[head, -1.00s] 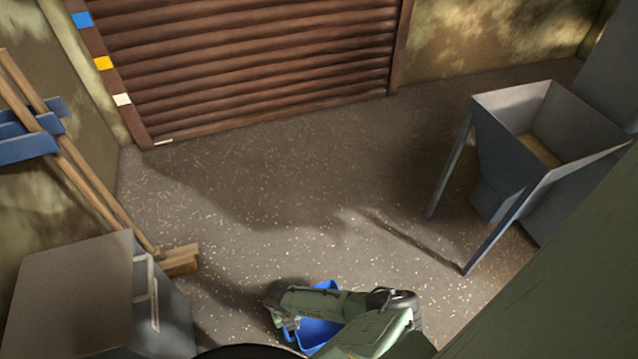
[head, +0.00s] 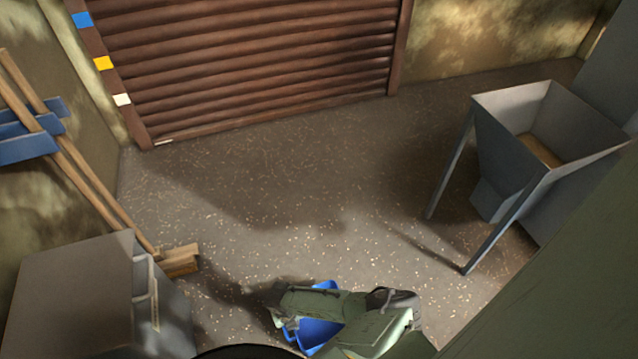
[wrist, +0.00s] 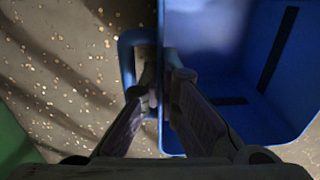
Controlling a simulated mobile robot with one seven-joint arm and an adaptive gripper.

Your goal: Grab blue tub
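The blue tub (head: 316,333) stands on the floor at the bottom centre of the head view, partly hidden by my arm. In the wrist view the tub (wrist: 225,40) fills the right side, open side towards the camera, with dark strips inside. A blue loop handle (wrist: 125,55) sticks out from its left wall. My gripper (wrist: 160,78) straddles that wall: one finger is in the handle's loop and the other is inside the tub. The fingers are drawn close together with the wall between them, and look shut on it.
A grey hopper on legs (head: 500,130) stands at the right. A grey cabinet (head: 70,290) is at the lower left, near long wooden-handled tools (head: 85,180) leaning on the wall. A brown roller shutter (head: 260,60) closes the back. The middle floor is clear, with scattered grains.

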